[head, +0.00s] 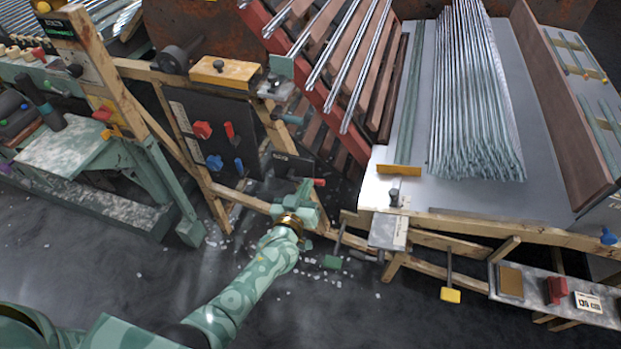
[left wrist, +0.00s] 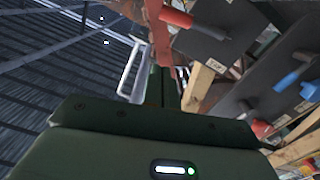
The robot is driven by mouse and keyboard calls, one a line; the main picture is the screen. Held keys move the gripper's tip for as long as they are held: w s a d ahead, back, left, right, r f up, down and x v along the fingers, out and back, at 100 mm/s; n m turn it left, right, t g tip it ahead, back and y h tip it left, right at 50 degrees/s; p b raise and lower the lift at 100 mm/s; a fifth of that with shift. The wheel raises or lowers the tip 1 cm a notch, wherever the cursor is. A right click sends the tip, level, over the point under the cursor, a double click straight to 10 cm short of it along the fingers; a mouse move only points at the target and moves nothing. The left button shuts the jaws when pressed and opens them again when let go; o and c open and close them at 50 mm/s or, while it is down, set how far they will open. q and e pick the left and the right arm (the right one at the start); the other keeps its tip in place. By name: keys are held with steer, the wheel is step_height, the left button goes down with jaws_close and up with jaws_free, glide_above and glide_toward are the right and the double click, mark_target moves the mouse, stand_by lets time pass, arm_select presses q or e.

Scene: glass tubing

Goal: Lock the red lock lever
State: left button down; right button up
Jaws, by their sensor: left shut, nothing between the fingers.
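A red lock lever (head: 319,182) sticks out at the lower end of a dark plate (head: 292,165) with a small pale label. In the left wrist view the red lever (left wrist: 176,17) lies near the top, with its dark plate (left wrist: 215,32) to the right. My left gripper (head: 306,189) is shut and empty, right beside the lever, on its left in the head view. In the left wrist view the gripper's fingers (left wrist: 170,88) point up the picture toward the lever. I cannot tell whether they touch it. My right gripper is not in view.
A dark panel beside the lever carries a red knob (head: 203,130), a red lever (head: 229,130) and blue handles (head: 214,162). Wooden rails (head: 240,197) frame it. A sloping rack of glass tubes (head: 345,60) stands behind. Open floor (head: 150,285) lies in front, with glass bits scattered.

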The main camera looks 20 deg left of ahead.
arm_select(q)
steer(key=s+p, duration=0.1)
steer(key=s, duration=0.5)
steer(key=shift+a+p, duration=0.15)
steer(key=shift+p, duration=0.15)
steer(key=shift+s, duration=0.1)
